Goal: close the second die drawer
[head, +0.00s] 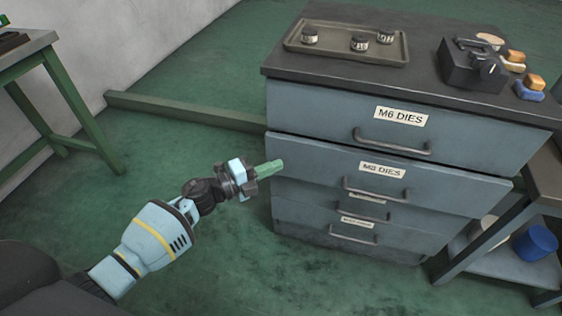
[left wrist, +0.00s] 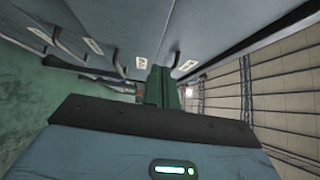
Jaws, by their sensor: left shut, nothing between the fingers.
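The second die drawer (head: 395,182), labelled M8 DIES, sits under the M6 DIES drawer (head: 400,122) in a blue-grey cabinet. It stands out a little from the cabinet and its front overhangs the drawers below. Its grey bar handle (head: 376,190) is on the front. My left gripper (head: 270,168), with green fingers, is shut and empty, close to the left end of the second drawer's front. Contact cannot be told. In the left wrist view the shut fingers (left wrist: 160,87) point along the drawer fronts, with handles and labels above and left. My right gripper is not in view.
The cabinet top holds a tray (head: 400,50) with small jars, a dark metal block (head: 470,68) and orange and blue pieces. A shelf with a blue container (head: 535,243) stands close on the right. A green-legged table (head: 75,105) is at left.

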